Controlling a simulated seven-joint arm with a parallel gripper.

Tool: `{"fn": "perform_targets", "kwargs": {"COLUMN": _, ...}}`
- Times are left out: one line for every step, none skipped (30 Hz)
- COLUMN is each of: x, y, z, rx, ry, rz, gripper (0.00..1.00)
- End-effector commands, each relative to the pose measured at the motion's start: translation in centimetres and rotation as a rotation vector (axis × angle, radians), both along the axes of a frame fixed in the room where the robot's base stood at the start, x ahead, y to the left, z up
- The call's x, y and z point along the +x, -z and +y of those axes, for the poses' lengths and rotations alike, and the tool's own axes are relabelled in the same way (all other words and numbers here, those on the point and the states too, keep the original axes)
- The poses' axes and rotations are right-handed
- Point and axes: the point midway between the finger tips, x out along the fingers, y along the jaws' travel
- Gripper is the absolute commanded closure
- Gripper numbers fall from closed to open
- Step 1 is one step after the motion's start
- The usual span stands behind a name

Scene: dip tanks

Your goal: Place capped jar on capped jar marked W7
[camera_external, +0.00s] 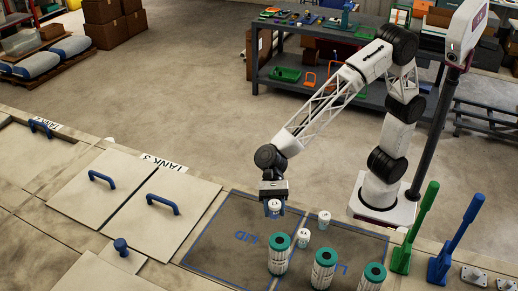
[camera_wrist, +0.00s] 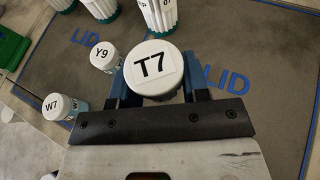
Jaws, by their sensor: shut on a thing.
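My gripper (camera_external: 274,209) is shut on a white-capped jar marked T7 (camera_wrist: 152,68), which sits upright between the blue fingers. In the external view the held jar (camera_external: 274,205) is above the grey mat's back edge. The capped jar marked W7 (camera_wrist: 60,107) stands left of my gripper in the wrist view. In the external view it appears to be the farther small jar (camera_external: 324,217), to the right of my gripper. Another capped jar, marked Y9 (camera_wrist: 104,56), stands between W7 and the teal-capped cartridges; it also shows in the external view (camera_external: 303,238).
Several teal-capped cartridges (camera_external: 323,270) stand along the mat's front. Green (camera_external: 416,229) and blue (camera_external: 455,238) levers are at the right. Tank lids with blue handles (camera_external: 163,204) lie at the left. The grey mat (camera_external: 222,241) marked LID has free room at left.

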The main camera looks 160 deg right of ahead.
Motion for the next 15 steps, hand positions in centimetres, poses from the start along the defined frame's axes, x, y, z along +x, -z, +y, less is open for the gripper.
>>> {"fn": "perform_targets", "kwargs": {"x": -0.4, "y": -0.7, "z": 1.1, "rx": -0.002, "ry": -0.007, "rz": -0.002, "gripper": 0.82}}
{"fn": "perform_targets", "kwargs": {"x": -0.6, "y": -1.1, "z": 1.7, "rx": -0.001, "ry": -0.011, "rz": -0.003, "gripper": 0.82}}
{"fn": "perform_targets", "kwargs": {"x": -1.0, "y": -1.5, "z": 2.5, "rx": -0.001, "ry": -0.016, "rz": -0.003, "gripper": 0.82}}
{"fn": "perform_targets", "kwargs": {"x": -1.3, "y": -1.9, "z": 3.1, "rx": -0.002, "ry": -0.02, "rz": -0.003, "gripper": 0.82}}
{"fn": "perform_targets", "kwargs": {"x": -1.6, "y": -2.2, "z": 3.7, "rx": -0.001, "ry": -0.024, "rz": -0.003, "gripper": 0.82}}
{"fn": "perform_targets", "kwargs": {"x": -1.9, "y": -2.7, "z": 4.6, "rx": -0.002, "ry": -0.029, "rz": -0.003, "gripper": 0.82}}
{"fn": "perform_targets", "kwargs": {"x": -2.2, "y": -3.0, "z": 5.2, "rx": -0.002, "ry": -0.033, "rz": -0.003, "gripper": 0.82}}
{"fn": "perform_targets", "kwargs": {"x": -2.5, "y": -3.3, "z": 5.8, "rx": -0.001, "ry": -0.037, "rz": -0.002, "gripper": 0.82}}
{"fn": "perform_targets", "kwargs": {"x": -3.0, "y": -3.7, "z": 6.6, "rx": -0.001, "ry": -0.042, "rz": -0.002, "gripper": 0.82}}
{"fn": "perform_targets", "kwargs": {"x": -3.3, "y": -4.0, "z": 7.2, "rx": -0.002, "ry": -0.046, "rz": -0.002, "gripper": 0.82}}
{"fn": "perform_targets", "kwargs": {"x": -3.6, "y": -4.3, "z": 7.8, "rx": -0.002, "ry": -0.05, "rz": -0.002, "gripper": 0.82}}
{"fn": "perform_targets", "kwargs": {"x": -4.0, "y": -4.7, "z": 8.7, "rx": -0.001, "ry": -0.055, "rz": -0.002, "gripper": 0.82}}
{"fn": "perform_targets", "kwargs": {"x": -4.4, "y": -5.0, "z": 9.3, "rx": -0.001, "ry": -0.058, "rz": -0.002, "gripper": 0.82}}
{"fn": "perform_targets", "kwargs": {"x": -4.7, "y": -5.3, "z": 9.8, "rx": -0.001, "ry": -0.061, "rz": -0.002, "gripper": 0.82}}
{"fn": "perform_targets", "kwargs": {"x": -5.1, "y": -5.6, "z": 10.5, "rx": -0.001, "ry": -0.066, "rz": -0.003, "gripper": 0.82}}
